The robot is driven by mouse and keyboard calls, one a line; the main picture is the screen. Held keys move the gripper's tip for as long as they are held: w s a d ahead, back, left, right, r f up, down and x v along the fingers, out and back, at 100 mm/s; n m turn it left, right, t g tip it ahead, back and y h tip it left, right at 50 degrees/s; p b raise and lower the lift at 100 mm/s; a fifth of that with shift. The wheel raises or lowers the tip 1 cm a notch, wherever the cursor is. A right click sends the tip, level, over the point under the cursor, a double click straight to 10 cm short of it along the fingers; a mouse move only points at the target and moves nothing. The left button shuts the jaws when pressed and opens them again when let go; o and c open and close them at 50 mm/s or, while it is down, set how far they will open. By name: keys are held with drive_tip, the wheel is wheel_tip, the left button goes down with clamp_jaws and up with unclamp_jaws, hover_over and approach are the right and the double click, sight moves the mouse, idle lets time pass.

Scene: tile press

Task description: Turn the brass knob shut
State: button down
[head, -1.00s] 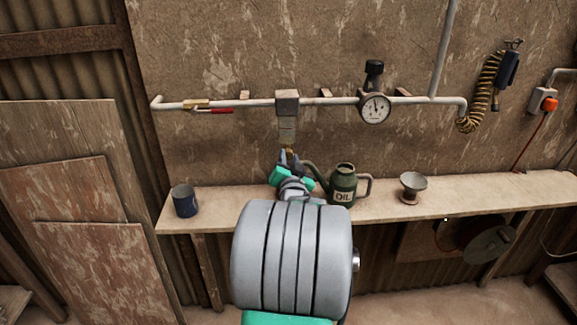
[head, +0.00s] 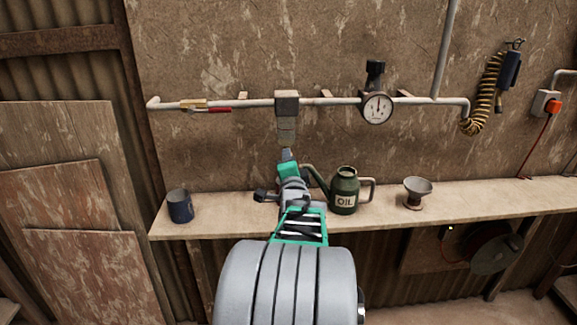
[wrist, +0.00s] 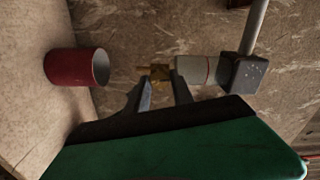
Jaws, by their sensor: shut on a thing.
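The brass knob (wrist: 160,74) is at the lower end of the pale filter bowl (wrist: 192,70) in the wrist view, with a thin brass outlet pointing left toward the shelf. My gripper (wrist: 161,89) has one finger on each side of the knob and is shut on it. In the head view the bowl (head: 287,130) hangs under a grey block (head: 287,101) on the pipe. My gripper (head: 287,154) is directly below it there and hides the knob.
A dark red cup (wrist: 75,68) stands on the shelf below the knob. The shelf (head: 510,196) also holds a blue mug (head: 180,207), a green oil can (head: 344,190) close right of my gripper, and a funnel (head: 416,192). A gauge (head: 377,107) and red-handled valve (head: 219,110) are on the pipe.

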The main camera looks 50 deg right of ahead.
drive_tip(key=shift+m, duration=0.5)
drive_tip(key=c, duration=1.1)
unclamp_jaws()
drive_tip(key=b+v, duration=0.1)
drive_tip(key=v, duration=0.6)
drive_tip(key=shift+s+a, duration=0.25)
drive_tip(key=shift+a, duration=0.05)
